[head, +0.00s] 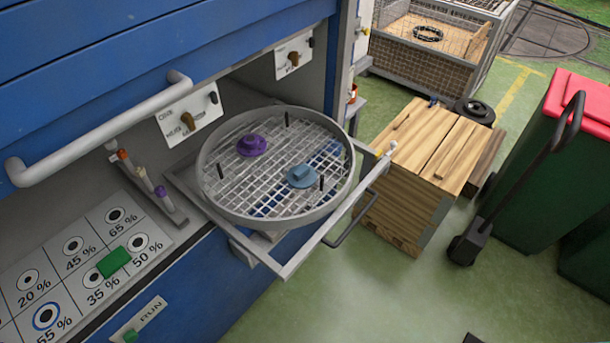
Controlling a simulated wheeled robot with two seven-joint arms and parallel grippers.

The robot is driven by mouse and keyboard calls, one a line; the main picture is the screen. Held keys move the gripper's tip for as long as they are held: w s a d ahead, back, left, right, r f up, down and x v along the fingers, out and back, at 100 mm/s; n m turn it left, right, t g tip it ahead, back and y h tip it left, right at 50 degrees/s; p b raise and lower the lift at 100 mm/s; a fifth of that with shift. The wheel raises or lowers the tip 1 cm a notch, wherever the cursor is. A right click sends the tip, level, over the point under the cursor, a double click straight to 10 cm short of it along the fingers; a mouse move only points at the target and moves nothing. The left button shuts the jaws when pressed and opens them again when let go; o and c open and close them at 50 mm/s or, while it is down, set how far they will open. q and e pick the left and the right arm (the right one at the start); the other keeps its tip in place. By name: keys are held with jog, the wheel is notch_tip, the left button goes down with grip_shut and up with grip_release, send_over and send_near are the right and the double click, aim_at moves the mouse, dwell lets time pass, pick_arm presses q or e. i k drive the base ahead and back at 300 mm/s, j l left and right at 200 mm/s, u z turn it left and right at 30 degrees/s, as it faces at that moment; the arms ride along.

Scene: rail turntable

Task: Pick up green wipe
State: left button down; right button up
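The green wipe (113,262) looks like a small flat green rectangle. It lies on the white panel (72,222) with the percent labels at the lower left, between the 35 % and 50 % circles and partly over their edges. Nothing is on top of it. Neither of my grippers can be made out in the head view. A small dark sliver at the bottom edge, right of the middle, is too little to identify.
A round mesh basket (211,199) holding a purple piece (251,145) and a blue piece (302,176) sits on a pulled-out frame. A rack with several capped markers (160,191) and a grey bar handle (95,130) are near the panel. A wooden crate (408,205) stands right.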

aim_at(116, 261)
jog(key=u, duration=1.65)
